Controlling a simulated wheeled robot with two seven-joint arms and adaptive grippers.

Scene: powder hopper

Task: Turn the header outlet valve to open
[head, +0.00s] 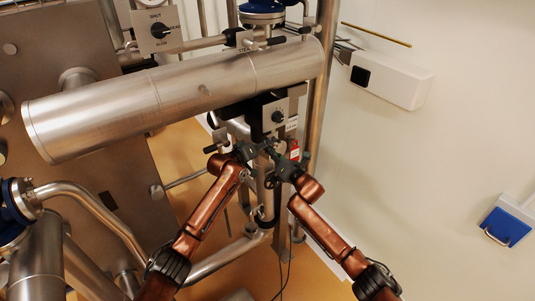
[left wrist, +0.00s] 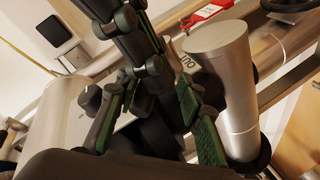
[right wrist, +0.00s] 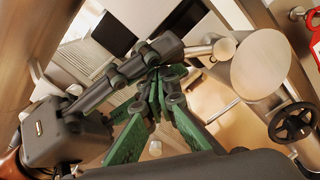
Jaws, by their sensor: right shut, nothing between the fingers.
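The steel header, a big horizontal cylinder (head: 185,92), crosses the head view. I cannot tell which fitting is the header outlet valve; a black lever handle (head: 211,149) shows beside my grippers below the cylinder. My left gripper (head: 250,150) is under the cylinder's right part. In the left wrist view its green-padded fingers (left wrist: 158,92) stand apart, with a dark part behind them. My right gripper (head: 278,157) is close beside it; in the right wrist view its fingers (right wrist: 157,88) meet with nothing between. The two grippers overlap in both wrist views, hiding much of the fittings.
A knob panel (head: 157,30) is at the upper left, and a knob box (head: 278,115) hangs just above my grippers. A red tag (head: 294,150) is close to my right gripper. A black handwheel (right wrist: 292,122) sits on nearby pipework. The pale wall at right is mostly clear.

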